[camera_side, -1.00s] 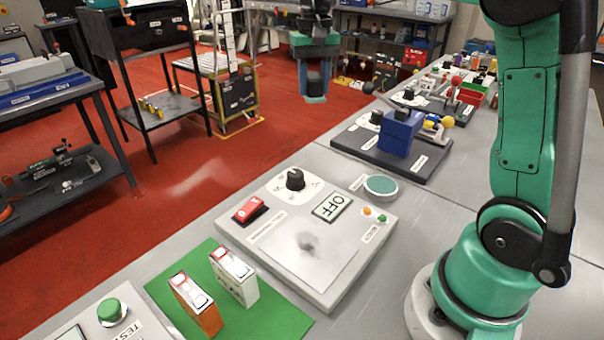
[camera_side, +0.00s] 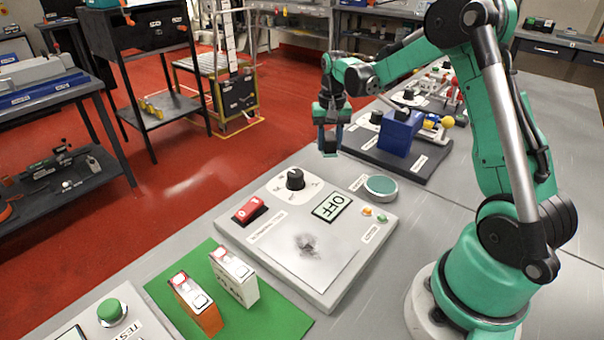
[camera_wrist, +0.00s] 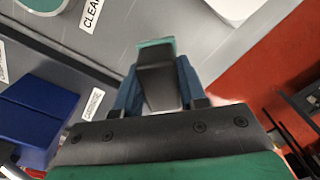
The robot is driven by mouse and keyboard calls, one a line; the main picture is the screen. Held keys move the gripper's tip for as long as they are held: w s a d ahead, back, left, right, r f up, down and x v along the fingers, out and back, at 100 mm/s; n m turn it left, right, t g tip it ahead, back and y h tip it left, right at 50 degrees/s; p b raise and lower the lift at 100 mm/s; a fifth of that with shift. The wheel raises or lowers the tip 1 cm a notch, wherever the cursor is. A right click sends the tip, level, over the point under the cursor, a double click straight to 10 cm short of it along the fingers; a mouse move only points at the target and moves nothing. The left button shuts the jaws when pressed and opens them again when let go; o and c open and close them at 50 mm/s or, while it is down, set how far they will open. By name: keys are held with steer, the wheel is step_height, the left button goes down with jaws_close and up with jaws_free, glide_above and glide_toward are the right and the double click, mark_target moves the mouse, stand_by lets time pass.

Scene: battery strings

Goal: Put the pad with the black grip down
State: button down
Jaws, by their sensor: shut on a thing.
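My gripper (camera_side: 328,132) hangs in the air in the side view, beyond the far left edge of the grey panel. In the wrist view its blue fingers (camera_wrist: 157,88) are shut on the black grip (camera_wrist: 157,82) of the pad. The teal edge of the pad (camera_wrist: 155,44) shows beyond the grip; its underside is hidden. A round green-topped dish (camera_side: 381,186) sits at the back right corner of the panel, apart from my gripper. Part of it shows at the top left of the wrist view (camera_wrist: 42,4), beside a white label.
The grey panel (camera_side: 345,282) has a black knob (camera_side: 295,179), a red switch (camera_side: 249,211), an OFF display (camera_side: 332,207) and a plate with a dark smudge (camera_side: 306,244). A blue block (camera_side: 400,132) stands on a dark board behind. Bare table lies right of the panel.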

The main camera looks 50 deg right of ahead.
mark_target(329, 156)
steer(key=shift+f, duration=2.05)
steer(key=shift+f, duration=0.1)
steer(key=shift+c, duration=2.4)
jaws_free()
step_height(329, 156, up, 12)
steer(key=shift+a, duration=0.1)
steer(key=s+a+n+t, duration=0.3)
steer(key=s+a+n, duration=0.1)
steer(key=a, duration=0.5)
steer(key=s+a+r+n+t, duration=0.1)
steer(key=s+a+n+t, duration=0.3)
steer(key=a, duration=0.4)
steer(key=shift+s+a+n, duration=0.35)
steer(key=shift+s+n, duration=0.15)
steer(key=shift+s, duration=0.05)
